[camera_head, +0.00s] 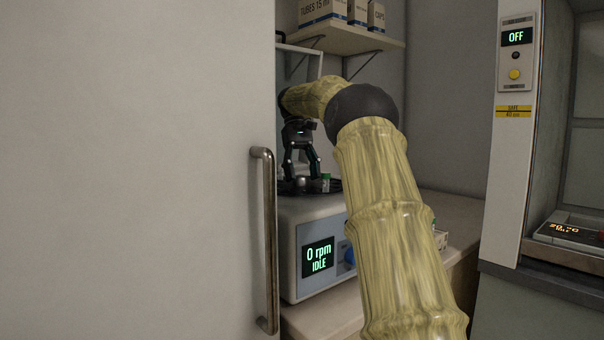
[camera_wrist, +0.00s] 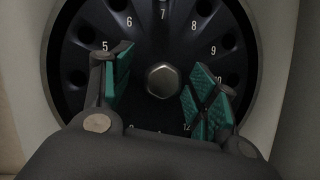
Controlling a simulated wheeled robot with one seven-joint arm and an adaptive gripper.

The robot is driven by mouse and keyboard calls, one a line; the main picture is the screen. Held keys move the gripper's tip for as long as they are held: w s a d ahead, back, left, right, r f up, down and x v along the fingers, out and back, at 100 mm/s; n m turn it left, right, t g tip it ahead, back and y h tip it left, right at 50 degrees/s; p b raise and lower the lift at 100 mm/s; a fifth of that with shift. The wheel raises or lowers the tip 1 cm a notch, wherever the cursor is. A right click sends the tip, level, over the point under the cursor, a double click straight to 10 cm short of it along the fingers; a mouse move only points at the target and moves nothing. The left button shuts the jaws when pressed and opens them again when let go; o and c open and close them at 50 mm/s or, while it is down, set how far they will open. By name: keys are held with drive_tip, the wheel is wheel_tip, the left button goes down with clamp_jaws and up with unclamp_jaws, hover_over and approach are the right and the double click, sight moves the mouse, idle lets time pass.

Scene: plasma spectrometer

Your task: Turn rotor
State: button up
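The rotor (camera_wrist: 150,40) is a dark disc with numbered holes around its rim and a hex bolt (camera_wrist: 164,80) at its centre, seen from above in the wrist view. It sits on top of the centrifuge (camera_head: 312,210), whose display (camera_head: 318,257) reads 0 rpm, IDLE. My gripper (camera_wrist: 155,90) is open over the rotor, one green-padded finger by number 5 and the other near 10, with the bolt between them. In the head view my gripper (camera_head: 301,172) points down at the rotor. I cannot tell whether the fingertips touch it. Part of the rotor's near side is hidden by my gripper.
A pale door or panel with a metal handle (camera_head: 267,240) fills the left. A shelf (camera_head: 345,42) with boxes hangs above. A cabinet with an OFF display (camera_head: 516,37) stands at right. Some counter behind is bare.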

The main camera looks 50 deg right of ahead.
drive_tip(key=shift+w+a+f, duration=0.1)
drive_tip(key=shift+w+a, duration=0.05)
drive_tip(key=p, duration=0.2)
drive_tip(key=shift+r+p, duration=0.25)
drive_tip(key=shift+p, duration=0.15)
